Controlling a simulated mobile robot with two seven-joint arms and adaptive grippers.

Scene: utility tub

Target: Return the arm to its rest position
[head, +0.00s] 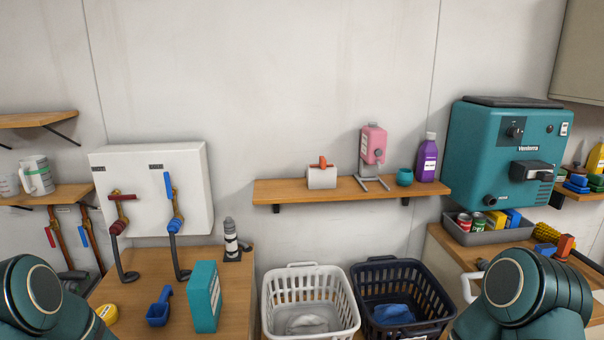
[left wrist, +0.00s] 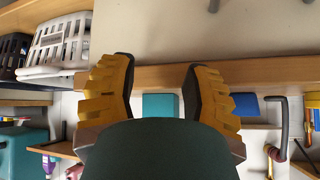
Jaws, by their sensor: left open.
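My left gripper (left wrist: 160,78) shows in the left wrist view with its two yellow ridged fingers spread wide. It is open and nothing is between the fingertips. Beyond the fingers are the wooden counter's edge (left wrist: 160,75) and a teal box (left wrist: 160,106), seen upside down. In the head view only a rounded teal part of my left arm (head: 38,295) shows at the lower left corner, and part of my right arm (head: 530,295) at the lower right. Neither gripper is visible in the head view.
The left counter holds a teal box (head: 205,296), a blue scoop (head: 159,307) and a striped bottle (head: 231,240). A white basket (head: 310,284) and a dark basket (head: 402,278) stand in the middle. A wall shelf (head: 290,190) is above them, and a teal machine (head: 505,150) stands right.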

